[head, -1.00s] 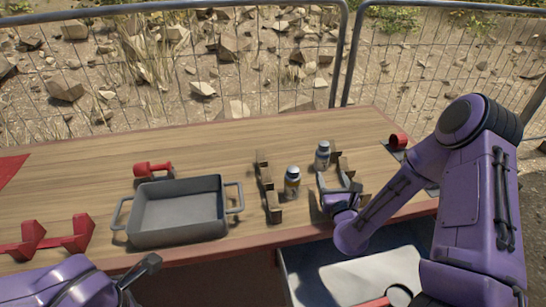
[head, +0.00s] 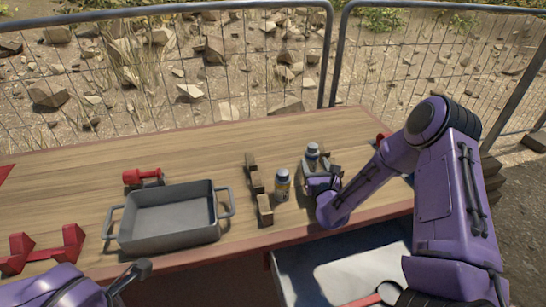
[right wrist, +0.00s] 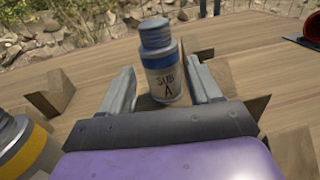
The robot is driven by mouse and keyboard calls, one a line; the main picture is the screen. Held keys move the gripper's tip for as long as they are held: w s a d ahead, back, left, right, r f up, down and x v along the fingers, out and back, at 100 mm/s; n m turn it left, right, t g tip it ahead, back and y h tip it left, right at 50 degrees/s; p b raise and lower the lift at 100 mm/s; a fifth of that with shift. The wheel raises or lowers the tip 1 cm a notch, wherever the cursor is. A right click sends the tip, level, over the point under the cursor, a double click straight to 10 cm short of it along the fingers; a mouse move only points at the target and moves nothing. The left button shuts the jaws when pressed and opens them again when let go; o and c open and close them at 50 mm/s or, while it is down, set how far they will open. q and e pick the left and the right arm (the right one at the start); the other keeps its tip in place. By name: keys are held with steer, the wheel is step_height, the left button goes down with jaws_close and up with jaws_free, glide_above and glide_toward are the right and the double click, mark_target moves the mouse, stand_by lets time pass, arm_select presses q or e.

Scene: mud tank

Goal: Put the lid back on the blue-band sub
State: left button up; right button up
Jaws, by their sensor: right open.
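The blue-band sub is a small grey bottle (right wrist: 164,80) marked "SUB A", upright on the table in the right wrist view. A ribbed grey-blue cap-like top (right wrist: 156,35) sits on it. In the head view the bottle (head: 312,152) is partly hidden behind my right gripper (head: 320,182). My right gripper is open, also in the right wrist view (right wrist: 160,88), with one finger on each side of the bottle's lower part. Contact cannot be told. My left arm shows at the lower left of the head view; its dark end (head: 138,273) is only partly visible.
A yellow-band bottle (head: 282,186) stands close on the left, also in the right wrist view (right wrist: 22,150). Wooden blocks (head: 264,208) flank the bottles. A grey tray (head: 118,228) and red holders (head: 75,243) are further left. A grey bin (head: 297,270) is below the front edge.

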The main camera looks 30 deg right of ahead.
mark_target(313, 161)
arm_select(q)
steer(key=shift+r+p, duration=0.5)
arm_select(e)
steer(key=x, duration=0.5)
steer(key=shift+f, duration=0.25)
steer(key=c, duration=1)
steer(key=shift+r, duration=0.2)
